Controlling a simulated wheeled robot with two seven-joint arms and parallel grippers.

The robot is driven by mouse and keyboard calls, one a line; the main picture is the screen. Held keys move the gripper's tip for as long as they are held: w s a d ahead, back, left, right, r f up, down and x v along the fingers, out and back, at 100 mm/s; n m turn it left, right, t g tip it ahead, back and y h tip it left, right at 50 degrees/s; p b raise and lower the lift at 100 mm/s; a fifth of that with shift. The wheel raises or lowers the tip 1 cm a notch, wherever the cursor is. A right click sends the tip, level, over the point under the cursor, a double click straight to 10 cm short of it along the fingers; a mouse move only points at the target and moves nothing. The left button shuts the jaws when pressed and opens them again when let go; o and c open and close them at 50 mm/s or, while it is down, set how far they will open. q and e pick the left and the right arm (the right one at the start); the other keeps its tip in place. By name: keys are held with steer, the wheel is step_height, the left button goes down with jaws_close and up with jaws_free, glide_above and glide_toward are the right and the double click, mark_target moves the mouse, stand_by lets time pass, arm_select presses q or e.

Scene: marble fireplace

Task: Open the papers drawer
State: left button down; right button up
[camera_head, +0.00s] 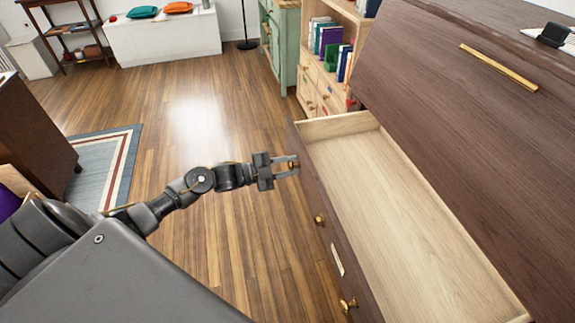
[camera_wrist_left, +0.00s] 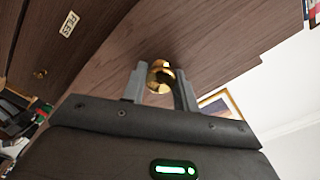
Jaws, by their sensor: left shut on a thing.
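A dark wood drawer (camera_head: 405,215) with a pale, empty inside stands pulled well out of the dark chest at the right of the head view. Its front carries brass knobs and a pale label (camera_head: 337,260), too small to read there. My left gripper (camera_head: 292,165) is at the far end of this front, shut on a brass knob, which shows between the fingers in the left wrist view (camera_wrist_left: 160,76). A label (camera_wrist_left: 69,23) that seems to read "FILES" shows on dark wood in that view; I cannot tell which drawer bears it. My right gripper is not in view.
The closed upper front of the chest has a long brass handle (camera_head: 498,67). A pale bookcase (camera_head: 322,75) and a green cabinet (camera_head: 284,45) stand beyond the drawer. The wooden floor (camera_head: 215,125) left of the drawer is clear, with a rug (camera_head: 102,170) farther left.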

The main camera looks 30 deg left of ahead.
arm_select(q)
steer(key=c, duration=1.1)
jaws_free()
steer(key=shift+s+a, duration=0.1)
steer(key=v, duration=1)
steer(key=shift+s+a, duration=0.2)
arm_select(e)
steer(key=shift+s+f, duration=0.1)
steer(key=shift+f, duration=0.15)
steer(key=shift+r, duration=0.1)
